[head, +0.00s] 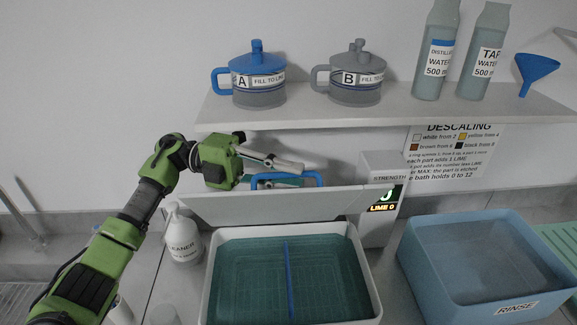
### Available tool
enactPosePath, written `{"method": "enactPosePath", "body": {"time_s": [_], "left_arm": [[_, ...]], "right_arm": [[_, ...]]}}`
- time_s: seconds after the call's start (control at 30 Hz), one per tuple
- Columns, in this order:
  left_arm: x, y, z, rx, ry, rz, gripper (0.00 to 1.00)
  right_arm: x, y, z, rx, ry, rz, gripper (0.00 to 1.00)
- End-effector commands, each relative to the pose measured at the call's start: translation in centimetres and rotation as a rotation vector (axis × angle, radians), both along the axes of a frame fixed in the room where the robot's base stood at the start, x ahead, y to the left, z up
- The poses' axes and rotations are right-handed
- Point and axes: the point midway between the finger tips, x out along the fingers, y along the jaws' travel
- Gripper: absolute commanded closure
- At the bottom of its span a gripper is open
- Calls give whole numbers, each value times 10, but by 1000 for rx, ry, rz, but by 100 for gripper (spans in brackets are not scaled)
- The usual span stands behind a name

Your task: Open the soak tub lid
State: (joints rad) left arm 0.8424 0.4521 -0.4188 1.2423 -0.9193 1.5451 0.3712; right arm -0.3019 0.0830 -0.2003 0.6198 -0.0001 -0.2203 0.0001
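The white soak tub (365,274) stands in the front middle, holding teal liquid split by a blue divider (288,278). Its white lid (270,205) stands raised at the tub's back edge, leaving the inside uncovered. A blue handle (313,179) shows just above the lid's top edge, partly hidden. My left gripper (290,173) is at this handle, reaching over from the left. Its upper finger is seen above the handle; the lower one is partly hidden, so its grip is unclear. My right gripper is not in view.
A white cleaner bottle (183,238) stands left of the tub. A strength display (383,199) is behind its right corner. A blue rinse bin (480,262) stands on the right. A shelf (310,113) above holds jug A (258,92), jug B (356,90), two water bottles and a funnel.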

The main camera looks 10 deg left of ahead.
Motion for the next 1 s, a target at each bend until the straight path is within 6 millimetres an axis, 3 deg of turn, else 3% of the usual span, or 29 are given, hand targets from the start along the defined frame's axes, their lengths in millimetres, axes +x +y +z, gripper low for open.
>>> {"method": "enactPosePath", "body": {"time_s": [0.27, 0.37, 0.57, 1.0], "left_arm": [[0, -2, 0, 0, 0, 0, 85], [0, -2, 0, 0, 0, 0, 100], [1, -1, -1, 0, 2, 1, 100], [50, 8, 12, -39, 197, 2, 100]], "right_arm": [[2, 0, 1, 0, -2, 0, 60], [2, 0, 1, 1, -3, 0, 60], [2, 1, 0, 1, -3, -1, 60], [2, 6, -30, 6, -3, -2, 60]]}}
